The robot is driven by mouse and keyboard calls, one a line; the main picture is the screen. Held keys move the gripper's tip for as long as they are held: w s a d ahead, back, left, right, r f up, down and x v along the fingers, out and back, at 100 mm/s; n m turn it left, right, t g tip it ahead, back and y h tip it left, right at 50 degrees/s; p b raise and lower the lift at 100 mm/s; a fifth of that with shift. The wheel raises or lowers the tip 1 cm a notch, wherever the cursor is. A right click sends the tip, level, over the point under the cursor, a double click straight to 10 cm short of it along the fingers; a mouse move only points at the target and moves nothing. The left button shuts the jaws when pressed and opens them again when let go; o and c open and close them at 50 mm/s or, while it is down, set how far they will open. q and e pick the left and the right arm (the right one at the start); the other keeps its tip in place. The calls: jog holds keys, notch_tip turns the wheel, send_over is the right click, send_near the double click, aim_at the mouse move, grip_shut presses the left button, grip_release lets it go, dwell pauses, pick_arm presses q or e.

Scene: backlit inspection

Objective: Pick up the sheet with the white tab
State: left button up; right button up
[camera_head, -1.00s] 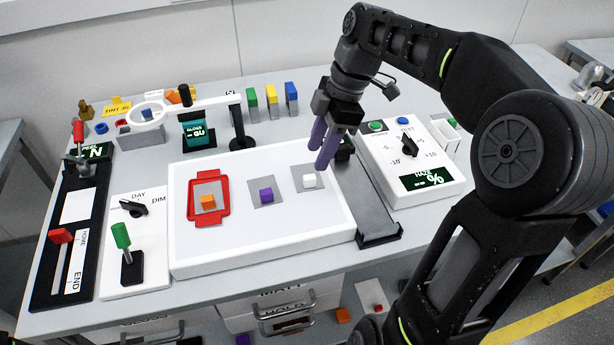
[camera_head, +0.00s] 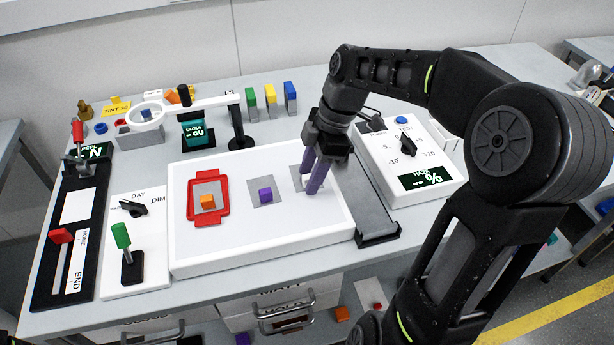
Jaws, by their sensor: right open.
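The grey sheet with the white tab (camera_head: 294,183) lies at the right on the white light panel (camera_head: 220,255). My right gripper (camera_head: 310,183) is over this sheet, its two purple fingers open and pointing down. The fingers cover most of the white tab, so I cannot tell whether they touch it. Two other grey sheets lie to the left: one with a purple tab (camera_head: 265,194), and one with an orange tab (camera_head: 207,201) inside a red frame (camera_head: 194,214). My left gripper is not in view.
A magnifier arm (camera_head: 190,105) reaches over the back of the panel. A dark grey tray (camera_head: 372,218) and a haze meter (camera_head: 425,160) stand to the right. A green-handled lever (camera_head: 122,237) stands on the left. The front of the panel is clear.

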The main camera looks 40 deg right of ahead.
jog(key=shift+c, duration=0.2)
dwell(0.3)
grip_shut()
dwell(0.4)
